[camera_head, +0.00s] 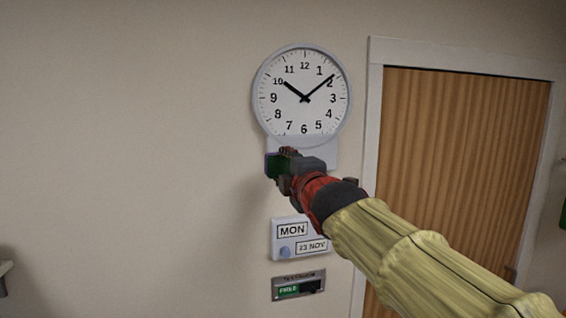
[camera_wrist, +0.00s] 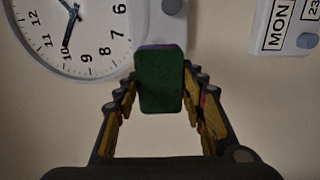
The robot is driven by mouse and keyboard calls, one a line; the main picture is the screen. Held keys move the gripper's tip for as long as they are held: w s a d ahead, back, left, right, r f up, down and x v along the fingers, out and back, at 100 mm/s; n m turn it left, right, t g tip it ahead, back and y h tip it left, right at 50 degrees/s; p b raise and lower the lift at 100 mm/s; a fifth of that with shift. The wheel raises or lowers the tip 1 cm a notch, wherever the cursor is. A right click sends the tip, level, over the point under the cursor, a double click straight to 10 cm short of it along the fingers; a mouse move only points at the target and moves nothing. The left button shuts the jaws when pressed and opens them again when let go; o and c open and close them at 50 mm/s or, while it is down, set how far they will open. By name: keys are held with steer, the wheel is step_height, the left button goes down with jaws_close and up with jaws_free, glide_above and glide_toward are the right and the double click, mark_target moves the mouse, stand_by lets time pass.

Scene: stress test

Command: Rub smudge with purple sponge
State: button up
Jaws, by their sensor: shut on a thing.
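My gripper (camera_head: 288,170) is shut on a sponge (camera_wrist: 159,82), which sits between the two fingers in the wrist view. The sponge has a dark green face, with a thin purple layer showing along its upper edge. In the head view, the sponge is at the gripper's tip, with purple at its left edge, in front of a pale plate (camera_head: 326,150) below the clock. The plate also shows behind the sponge in the wrist view (camera_wrist: 181,25). I cannot tell whether the sponge touches it. I see no clear smudge; the sponge and gripper hide part of the plate.
A round wall clock (camera_head: 302,118) hangs just above the gripper. Below are a date panel (camera_head: 283,251) reading MON 23 NOV and a small panel with a green FREE sign (camera_head: 289,290). A wooden door (camera_head: 462,160) with a pale frame is at right.

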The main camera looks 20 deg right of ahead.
steer(key=shift+w+b, duration=0.35)
steer(key=shift+w, duration=3.1)
steer(key=shift+w, duration=0.95)
steer(key=shift+d, duration=0.1)
steer(key=d+p, duration=0.3)
steer(key=p, duration=0.5)
steer(key=shift+d, duration=0.2)
steer(key=shift+f, duration=0.1)
steer(key=b, duration=0.3)
steer(key=shift+a+f, duration=0.1)
steer(key=shift+a, duration=0.25)
steer(key=a+b, duration=0.3)
steer(key=b, duration=0.2)
